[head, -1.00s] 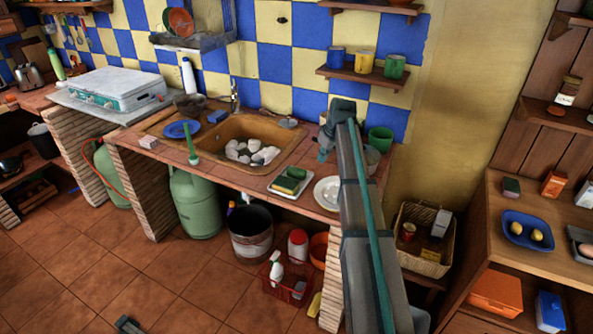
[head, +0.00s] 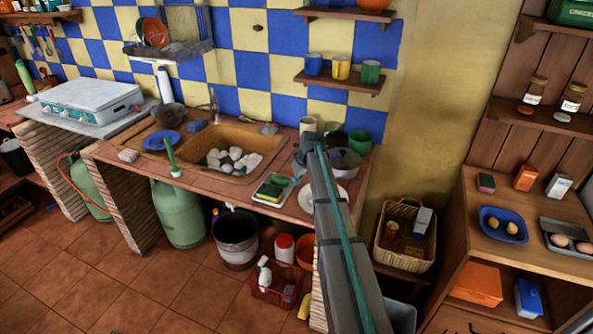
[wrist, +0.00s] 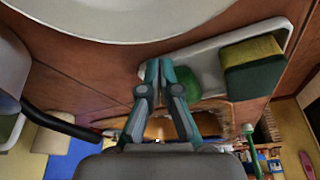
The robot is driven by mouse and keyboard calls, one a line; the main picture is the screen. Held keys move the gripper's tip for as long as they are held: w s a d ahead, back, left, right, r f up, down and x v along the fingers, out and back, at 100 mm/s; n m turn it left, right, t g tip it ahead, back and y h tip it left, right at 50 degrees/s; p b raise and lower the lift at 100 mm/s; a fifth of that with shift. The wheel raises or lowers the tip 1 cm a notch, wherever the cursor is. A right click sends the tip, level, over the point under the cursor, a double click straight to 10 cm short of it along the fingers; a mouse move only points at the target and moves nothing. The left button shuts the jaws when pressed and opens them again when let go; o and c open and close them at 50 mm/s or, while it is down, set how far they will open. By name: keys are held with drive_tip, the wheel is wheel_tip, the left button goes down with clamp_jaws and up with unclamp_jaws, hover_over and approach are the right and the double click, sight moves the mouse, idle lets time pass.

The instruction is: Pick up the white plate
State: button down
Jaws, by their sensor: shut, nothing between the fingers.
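The white plate (head: 305,203) lies on the tiled counter near its front edge, right of the sink, partly hidden behind my arm in the head view. In the wrist view its rim and underside curve (wrist: 120,20) fill the top edge, cut off by the frame. My gripper (head: 300,172) is above the counter, close to the plate. In the wrist view the fingertips (wrist: 158,68) are together and empty, just apart from the plate's rim in the picture. Contact cannot be told.
A white tray (head: 257,197) with a sponge (head: 271,190) lies just left of the plate. A dark pan (head: 345,160), green cup (head: 360,142) and beige cup (head: 308,124) stand behind. The sink (head: 205,163) with stones is farther left.

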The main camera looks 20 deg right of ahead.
sight(309, 195)
drive_tip(key=shift+s+d+r, duration=0.1)
drive_tip(key=shift+s+d, duration=0.05)
drive_tip(key=shift+s, duration=0.4)
drive_tip(key=shift+s+d+r, duration=0.1)
drive_tip(key=shift+s+d, duration=0.05)
drive_tip(key=shift+s, duration=0.4)
drive_tip(key=shift+s+d+f+p, duration=0.1)
drive_tip(key=shift+s+f+p, duration=0.05)
drive_tip(key=shift+p, duration=0.15)
drive_tip(key=s, duration=0.1)
drive_tip(key=s+d+b, duration=0.1)
drive_tip(key=s, duration=0.1)
drive_tip(key=s+b, duration=0.1)
drive_tip(key=s, duration=0.1)
drive_tip(key=shift+s+d, duration=0.15)
drive_tip(key=shift+d, duration=0.25)
